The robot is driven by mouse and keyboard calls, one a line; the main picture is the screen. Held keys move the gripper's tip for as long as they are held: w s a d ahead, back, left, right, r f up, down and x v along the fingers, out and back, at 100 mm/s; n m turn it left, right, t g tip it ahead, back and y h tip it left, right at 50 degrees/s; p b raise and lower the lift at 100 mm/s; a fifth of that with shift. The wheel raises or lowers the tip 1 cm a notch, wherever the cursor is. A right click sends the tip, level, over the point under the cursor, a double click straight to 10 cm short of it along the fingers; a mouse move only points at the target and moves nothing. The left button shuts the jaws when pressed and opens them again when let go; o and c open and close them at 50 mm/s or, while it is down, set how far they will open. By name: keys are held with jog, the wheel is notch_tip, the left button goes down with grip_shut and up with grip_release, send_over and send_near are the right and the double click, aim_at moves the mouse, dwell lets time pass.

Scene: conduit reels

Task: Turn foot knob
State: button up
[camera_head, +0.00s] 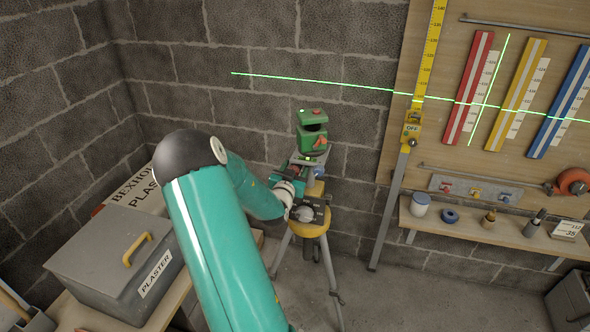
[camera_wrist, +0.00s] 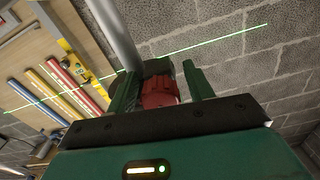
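A green laser level (camera_head: 312,138) with red parts stands on top of a tripod (camera_head: 309,222) with a yellow collar, in front of the block wall. My gripper (camera_head: 314,160) is at the tripod head, just below the level's body. In the wrist view my gripper (camera_wrist: 162,88) has its two fingers apart. A ridged red knob (camera_wrist: 160,92) sits between them, close to the left finger, with a small gap to the right finger. Whether the left finger touches it cannot be told. In the head view my arm and gripper hide much of the tripod head.
A green laser line (camera_head: 320,82) crosses the wall. A yellow staff (camera_head: 421,70) leans at the pegboard (camera_head: 450,45), right of the tripod. A shelf (camera_head: 475,228) holds small items. A grey plaster box (camera_head: 113,262) is at the left. Floor is clear right of the tripod.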

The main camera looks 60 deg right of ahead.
jog(key=shift+a, duration=0.1)
jog(key=s+a, duration=0.2)
jog(key=a, duration=1.1)
jog(key=shift+a, duration=0.25)
